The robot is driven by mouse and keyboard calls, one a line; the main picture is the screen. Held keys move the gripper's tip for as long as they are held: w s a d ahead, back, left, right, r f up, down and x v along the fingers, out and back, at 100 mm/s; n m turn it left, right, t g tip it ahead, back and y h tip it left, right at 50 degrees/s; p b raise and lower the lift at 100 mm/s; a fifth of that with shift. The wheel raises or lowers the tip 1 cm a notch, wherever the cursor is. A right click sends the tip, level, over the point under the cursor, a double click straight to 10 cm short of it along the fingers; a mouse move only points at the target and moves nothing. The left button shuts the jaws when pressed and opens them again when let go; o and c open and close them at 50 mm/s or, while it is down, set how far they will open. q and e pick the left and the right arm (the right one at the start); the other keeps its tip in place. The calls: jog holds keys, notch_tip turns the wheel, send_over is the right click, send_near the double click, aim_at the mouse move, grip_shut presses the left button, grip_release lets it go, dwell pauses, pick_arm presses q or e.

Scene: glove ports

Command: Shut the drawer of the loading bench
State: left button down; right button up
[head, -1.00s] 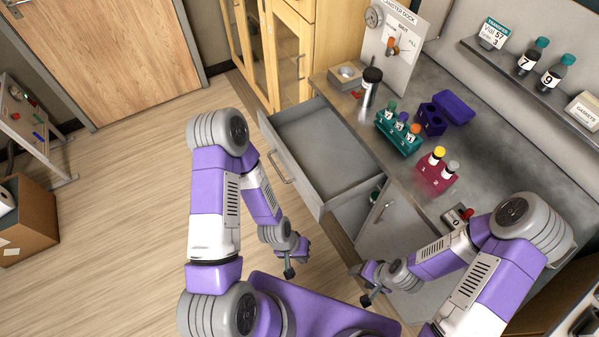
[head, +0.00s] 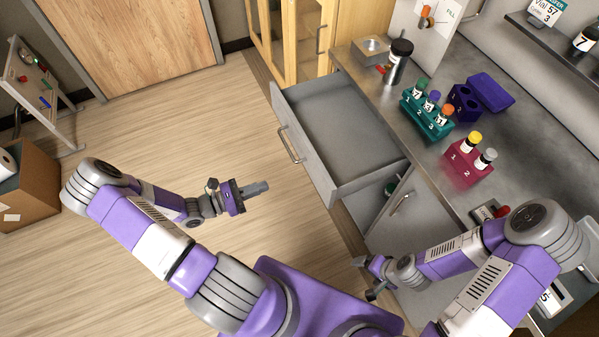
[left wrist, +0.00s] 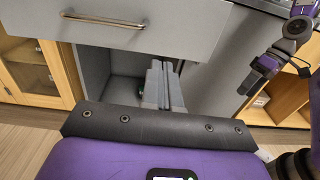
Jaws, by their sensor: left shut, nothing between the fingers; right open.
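The grey drawer (head: 345,150) of the loading bench (head: 455,115) is pulled out and looks empty. Its front carries a bar handle (head: 290,145). In the left wrist view the drawer front (left wrist: 190,22) and its handle (left wrist: 104,20) are at the top. My left gripper (head: 262,187) is shut and empty, to the left of the drawer front and apart from it in the head view. Its closed fingers (left wrist: 163,88) show in the left wrist view. My right gripper (head: 368,278) is open, low in front of the bench cabinet.
Below the drawer, an open compartment holds a green-capped item (head: 391,187), with a cabinet door (head: 403,205) beside it. A teal vial rack (head: 427,115), a crimson rack (head: 466,165) and a dark canister (head: 398,62) stand on the bench. The floor (head: 210,125) left of the drawer is clear.

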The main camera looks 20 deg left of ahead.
aim_at(309, 166)
pick_arm(q)
jog(key=shift+t, duration=0.3)
jog(key=b+x, duration=0.1)
jog(key=x, duration=0.5)
jog(key=b+x, duration=0.1)
jog(key=x, duration=0.5)
jog(key=shift+w+f+b, duration=0.1)
jog(key=shift+w+b, duration=0.3)
jog(key=shift+w, duration=0.1)
jog(key=shift+w+d, duration=0.25)
jog(key=shift+w, duration=0.1)
